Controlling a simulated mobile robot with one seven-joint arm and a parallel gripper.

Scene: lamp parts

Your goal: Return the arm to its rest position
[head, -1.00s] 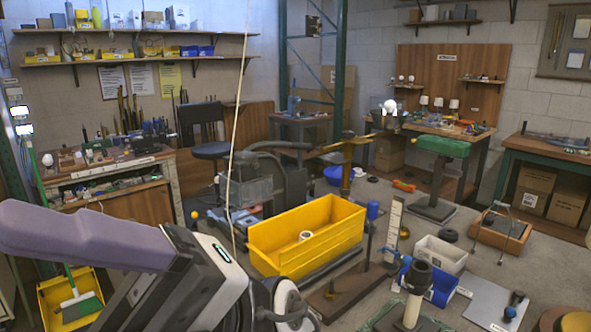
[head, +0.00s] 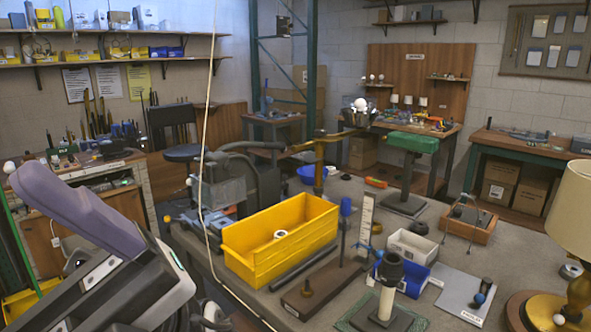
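My arm shows at the lower left of the head view, with a purple link and a dark grey link folded close to the camera. No gripper fingers show, so I cannot see whether they hold anything. A lamp with a cream shade (head: 572,215) and a brass-coloured base (head: 556,312) stands at the right edge, partly cut off by the frame.
A yellow bin (head: 268,250) stands on the grey table in front, with a white roll (head: 281,234) in it. White (head: 412,246) and blue (head: 413,281) bins, a dark-topped post (head: 388,290) and a wooden tray (head: 469,223) are to its right.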

